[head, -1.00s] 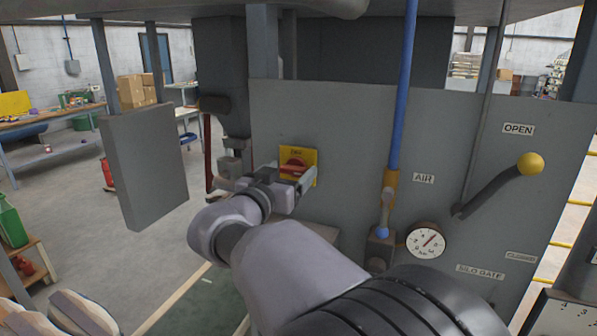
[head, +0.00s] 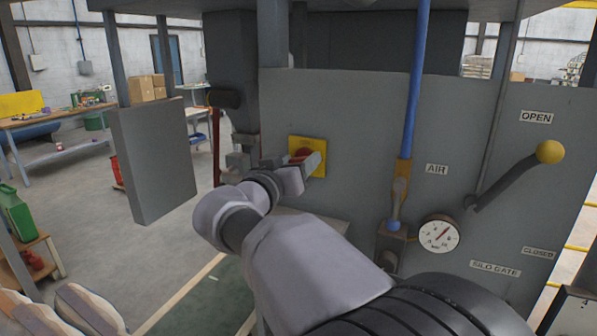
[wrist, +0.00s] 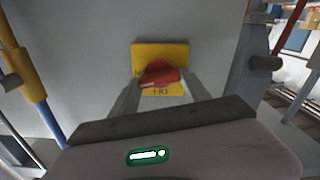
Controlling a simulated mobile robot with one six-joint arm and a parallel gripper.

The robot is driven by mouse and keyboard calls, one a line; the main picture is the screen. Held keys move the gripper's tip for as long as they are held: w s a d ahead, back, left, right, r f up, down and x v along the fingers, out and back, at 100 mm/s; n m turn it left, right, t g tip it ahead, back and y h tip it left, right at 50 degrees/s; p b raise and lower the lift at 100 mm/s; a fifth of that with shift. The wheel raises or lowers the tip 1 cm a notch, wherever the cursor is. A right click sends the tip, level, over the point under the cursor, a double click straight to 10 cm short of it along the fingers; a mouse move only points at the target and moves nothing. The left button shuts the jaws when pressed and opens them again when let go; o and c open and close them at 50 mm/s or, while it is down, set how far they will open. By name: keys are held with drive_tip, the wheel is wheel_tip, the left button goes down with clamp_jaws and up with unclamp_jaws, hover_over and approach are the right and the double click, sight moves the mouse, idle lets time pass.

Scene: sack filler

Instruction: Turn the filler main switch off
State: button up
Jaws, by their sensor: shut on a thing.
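The filler main switch is a red rotary knob (wrist: 160,73) on a yellow plate (wrist: 160,52) fixed to the grey panel. In the head view the plate (head: 319,146) shows clearly, while the red knob (head: 301,154) is mostly hidden behind my gripper (head: 306,166). In the wrist view my gripper (wrist: 161,80) has its two fingers on either side of the knob, shut on it. The plate's lettering appears upside down there and is partly covered, so I cannot tell the knob's setting.
Right of the switch are a blue pipe (head: 415,80) with an orange air valve handle (head: 401,180), a pressure gauge (head: 439,235) and a yellow-knobbed silo gate lever (head: 520,172). A grey box (head: 155,160) stands left.

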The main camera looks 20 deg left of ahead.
drive_tip(key=shift+a+f+n+b, duration=0.1)
drive_tip(key=shift+n+b, duration=0.55)
drive_tip(key=shift+n, duration=3.1)
drive_tip(key=shift+a+f+n+b, duration=0.1)
drive_tip(key=shift+n+b, duration=0.55)
drive_tip(key=shift+n, duration=3.1)
drive_tip(key=o, duration=1.4)
